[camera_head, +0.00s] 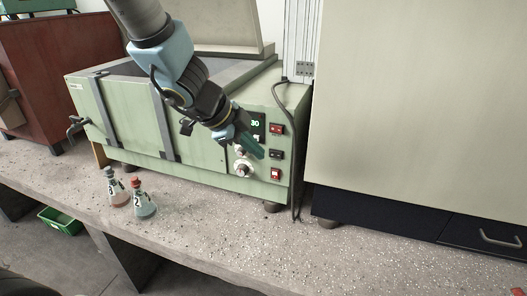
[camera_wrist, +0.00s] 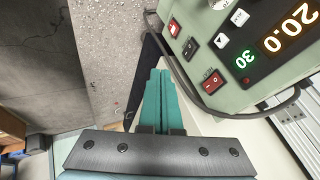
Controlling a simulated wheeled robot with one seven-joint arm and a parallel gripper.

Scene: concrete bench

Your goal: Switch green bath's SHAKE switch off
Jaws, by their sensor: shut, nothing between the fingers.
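The green bath (camera_head: 200,150) stands on the bench, and its control panel is at its right front. The panel carries a red rocker switch (camera_head: 277,129) at the top, a dark switch (camera_head: 276,154) in the middle and another red switch (camera_head: 276,174) at the bottom. In the wrist view they appear as the top red switch (camera_wrist: 213,82), the dark switch (camera_wrist: 190,48) and the bottom red switch (camera_wrist: 174,28). Their labels are too small to read surely, so I cannot tell which is SHAKE. My gripper (camera_head: 258,152) is shut and empty before the panel, its teal fingers (camera_wrist: 160,74) beside the switches.
A lit display (camera_wrist: 280,30) and knobs (camera_head: 243,168) share the panel. Two flasks, one with orange liquid (camera_head: 118,194) and one with bluish liquid (camera_head: 144,206), stand near the bench's front edge. A black cable (camera_head: 298,190) hangs beside the panel. A large cream cabinet (camera_head: 415,100) stands right.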

